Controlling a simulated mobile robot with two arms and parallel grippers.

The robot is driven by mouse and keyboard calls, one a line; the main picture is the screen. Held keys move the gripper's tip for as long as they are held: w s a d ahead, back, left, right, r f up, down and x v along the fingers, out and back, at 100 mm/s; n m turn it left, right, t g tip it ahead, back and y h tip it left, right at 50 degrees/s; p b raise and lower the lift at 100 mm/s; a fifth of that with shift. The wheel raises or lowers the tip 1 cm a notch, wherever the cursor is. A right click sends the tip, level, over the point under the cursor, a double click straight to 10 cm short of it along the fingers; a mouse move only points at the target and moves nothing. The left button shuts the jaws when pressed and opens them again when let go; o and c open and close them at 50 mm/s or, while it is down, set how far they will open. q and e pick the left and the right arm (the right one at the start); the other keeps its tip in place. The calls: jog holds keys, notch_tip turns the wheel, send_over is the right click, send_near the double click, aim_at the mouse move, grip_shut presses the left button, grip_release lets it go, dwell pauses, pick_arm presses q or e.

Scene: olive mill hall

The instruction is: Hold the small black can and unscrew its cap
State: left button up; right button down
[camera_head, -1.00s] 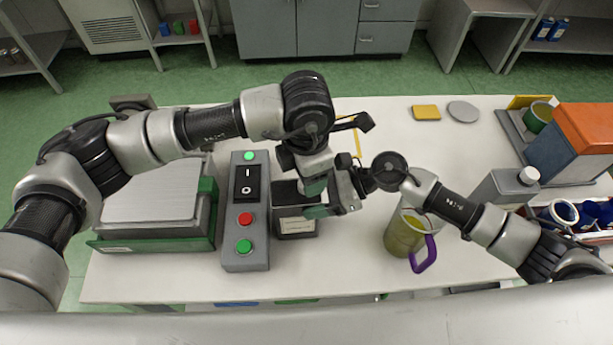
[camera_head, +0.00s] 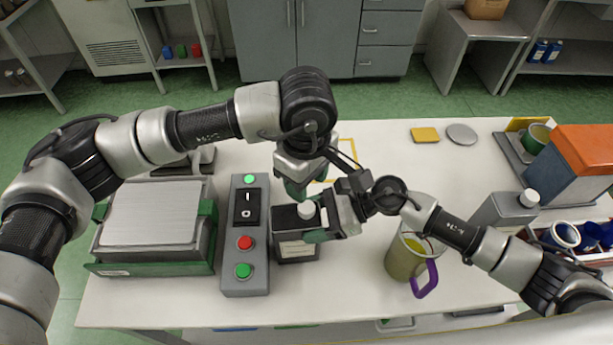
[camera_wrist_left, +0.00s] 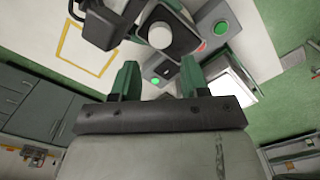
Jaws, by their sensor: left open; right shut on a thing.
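The small black can (camera_head: 284,219) stands on the white table with a pale label on its front. Its white cap (camera_head: 307,210) sits on top at the right side; it also shows in the left wrist view (camera_wrist_left: 160,37). My right gripper (camera_head: 318,226) is shut on the can from the right. My left gripper (camera_head: 297,187) is open and empty, just behind and above the cap. In the left wrist view its two green fingers (camera_wrist_left: 160,80) are apart, with the cap beyond their tips. The contact of the right fingers is partly hidden.
A grey switch box (camera_head: 243,270) stands close left of the can, and a flat-topped device (camera_head: 150,213) is further left. A jug with a purple handle (camera_head: 425,280) stands below my right arm. A grey can (camera_head: 505,208) is at right. The back middle table is mostly clear.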

aim_at(307, 206)
pick_arm(q)
jog(key=shift+f+m, duration=0.3)
jog(key=shift+f, duration=3.65)
jog(key=c, duration=0.7)
jog(key=n, duration=0.6)
jog(key=shift+n, duration=0.4)
jog(key=shift+c, duration=0.3)
jog(key=n, duration=0.6)
jog(key=o, duration=1)
